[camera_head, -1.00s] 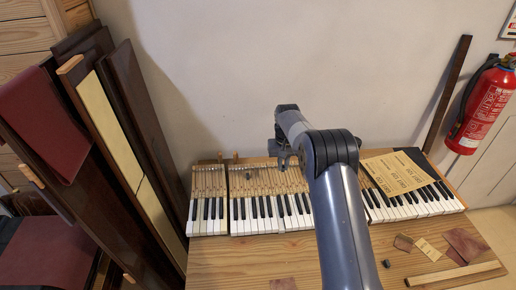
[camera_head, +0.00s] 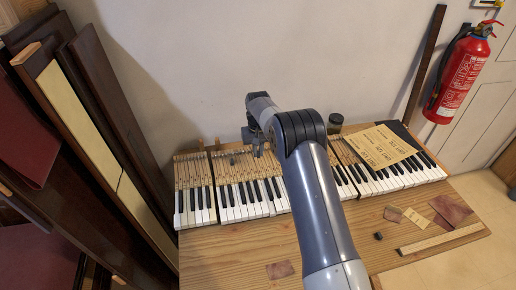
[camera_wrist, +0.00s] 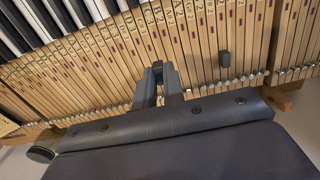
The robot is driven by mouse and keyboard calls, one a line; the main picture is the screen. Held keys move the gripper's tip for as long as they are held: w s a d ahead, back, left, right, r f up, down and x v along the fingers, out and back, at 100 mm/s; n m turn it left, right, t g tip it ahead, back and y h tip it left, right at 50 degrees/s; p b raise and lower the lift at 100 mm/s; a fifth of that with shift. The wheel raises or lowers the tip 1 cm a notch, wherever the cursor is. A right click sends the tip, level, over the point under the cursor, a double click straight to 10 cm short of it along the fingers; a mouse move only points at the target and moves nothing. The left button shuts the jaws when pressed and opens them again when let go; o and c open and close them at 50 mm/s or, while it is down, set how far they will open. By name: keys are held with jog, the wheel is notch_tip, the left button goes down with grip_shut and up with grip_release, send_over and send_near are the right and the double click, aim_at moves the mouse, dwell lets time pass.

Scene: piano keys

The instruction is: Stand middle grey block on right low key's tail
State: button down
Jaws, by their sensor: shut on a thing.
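My gripper (camera_wrist: 160,84) is over the wooden key tails, with its fingers close together around a small dark grey block (camera_wrist: 157,66) that is mostly hidden between them. In the head view my gripper (camera_head: 258,152) is above the back of the keyboard. A second grey block (camera_wrist: 224,58) stands on a key tail to the right of my gripper in the wrist view; it also shows left of the gripper in the head view (camera_head: 232,160). A third grey block (camera_head: 378,236) is on the bench front. I cannot tell which tail is the right low key's.
The keyboard (camera_head: 200,207) lies along the bench (camera_head: 225,262), close to the wall. A printed sheet (camera_head: 382,146) covers keys at right, with a dark jar (camera_head: 335,122) behind. Scraps and a wood strip (camera_head: 440,240) lie at front right. Dark panels (camera_head: 85,110) lean at left.

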aim_at(258, 167)
jog(key=shift+f+b, duration=1.2)
jog(key=shift+f, duration=1.2)
jog(key=shift+b, duration=0.6)
jog(key=shift+f+b, duration=0.3)
jog(key=shift+f, duration=0.05)
dwell(0.5)
jog(key=c, duration=1.8)
grip_release()
jog(key=shift+c, duration=0.2)
jog(key=shift+r, duration=0.15)
